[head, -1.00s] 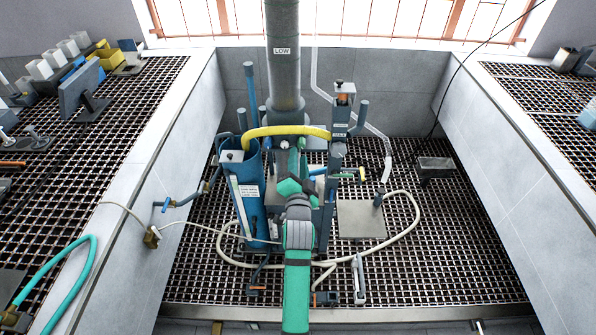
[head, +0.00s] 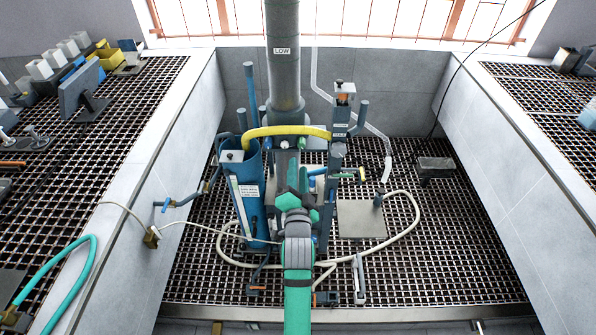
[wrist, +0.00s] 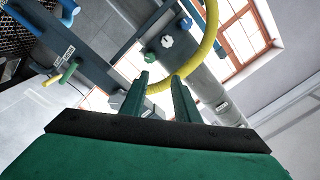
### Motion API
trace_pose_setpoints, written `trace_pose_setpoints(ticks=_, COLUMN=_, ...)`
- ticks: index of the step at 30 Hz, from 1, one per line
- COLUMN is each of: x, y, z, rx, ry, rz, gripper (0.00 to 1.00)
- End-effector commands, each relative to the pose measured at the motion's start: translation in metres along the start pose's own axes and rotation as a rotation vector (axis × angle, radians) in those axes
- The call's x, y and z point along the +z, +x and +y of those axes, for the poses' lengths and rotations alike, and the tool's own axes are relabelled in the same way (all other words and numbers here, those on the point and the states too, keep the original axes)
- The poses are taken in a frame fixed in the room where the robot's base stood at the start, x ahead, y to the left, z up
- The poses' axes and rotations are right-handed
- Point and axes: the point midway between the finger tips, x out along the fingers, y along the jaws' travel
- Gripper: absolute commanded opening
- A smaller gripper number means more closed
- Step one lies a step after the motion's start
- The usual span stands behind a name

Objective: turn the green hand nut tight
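The green hand nut (head: 302,143) is a small green knob on the grey block under the yellow hose, at the foot of the big grey column. In the wrist view the dark green nut (wrist: 150,57) is just beyond my left fingertip, in a row with a white knob (wrist: 167,41) and a blue knob (wrist: 185,23). My gripper (head: 293,160) is in front of and below the nut in the head view. In the wrist view its two fingers (wrist: 160,76) are apart with nothing between them. I see no contact with the nut.
The yellow hose (head: 288,130) arches over the knobs. A blue cylinder (head: 246,200) stands left of my arm and a dark blue post (head: 329,195) right of it. A green and yellow handle (head: 349,175) juts out right. A cream hose (head: 412,215) loops over the grating.

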Motion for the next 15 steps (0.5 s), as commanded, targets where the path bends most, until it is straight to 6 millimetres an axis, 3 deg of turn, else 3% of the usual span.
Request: trace_pose_setpoints(ticks=15, x=0.0002, y=-0.0048, z=0.0004, rx=0.0, ry=-0.001, rz=0.0, gripper=0.28)
